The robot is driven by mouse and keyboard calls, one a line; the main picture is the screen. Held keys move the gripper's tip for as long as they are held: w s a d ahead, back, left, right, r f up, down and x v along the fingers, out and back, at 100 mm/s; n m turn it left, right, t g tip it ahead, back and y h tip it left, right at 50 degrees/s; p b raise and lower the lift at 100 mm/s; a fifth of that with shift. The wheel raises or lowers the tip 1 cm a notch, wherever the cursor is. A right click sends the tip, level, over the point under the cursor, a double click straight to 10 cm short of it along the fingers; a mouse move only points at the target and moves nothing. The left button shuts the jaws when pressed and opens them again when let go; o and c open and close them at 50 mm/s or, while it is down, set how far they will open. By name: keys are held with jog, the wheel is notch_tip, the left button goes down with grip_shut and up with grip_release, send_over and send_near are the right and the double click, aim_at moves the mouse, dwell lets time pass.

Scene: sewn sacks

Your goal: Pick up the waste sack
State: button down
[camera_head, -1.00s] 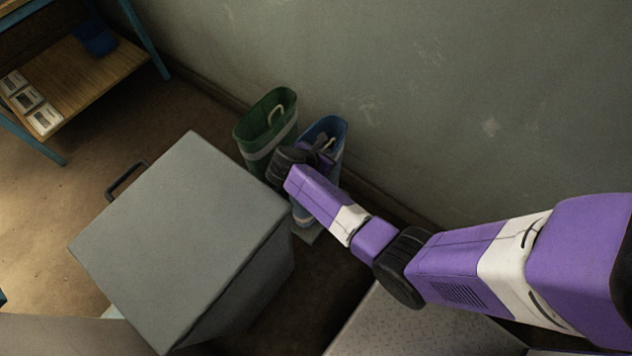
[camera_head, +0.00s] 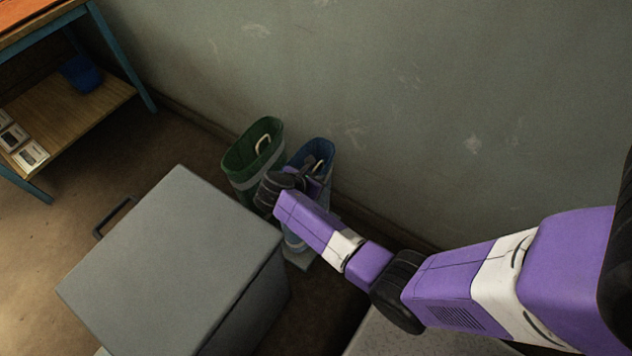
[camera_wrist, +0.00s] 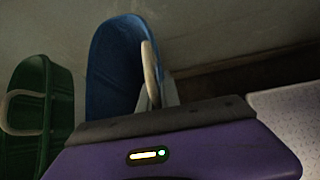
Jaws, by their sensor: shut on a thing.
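Two open-topped sacks stand side by side by the wall, a green one (camera_head: 247,165) and a blue one (camera_head: 316,150), each with a pale loop handle. No label shows which is the waste sack. My gripper (camera_head: 314,170) is at the mouth of the blue sack, shut on its handle; the fingertips are mostly hidden. In the wrist view the blue sack (camera_wrist: 112,70) rises behind my purple gripper housing, its handle (camera_wrist: 150,72) running down behind it. The green sack (camera_wrist: 60,115) is at the left, apart from my gripper.
A large grey box (camera_head: 175,265) with a dark side handle stands in front of the sacks, close to my forearm. A bench (camera_head: 75,112) with a blue bin is at upper left. The wall (camera_head: 400,110) is right behind the sacks. A pale speckled surface (camera_head: 410,338) lies below my arm.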

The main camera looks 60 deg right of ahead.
notch_tip(320, 180, up, 18)
jog(key=p, duration=0.3)
jog(key=shift+r, duration=0.15)
dwell(1.0)
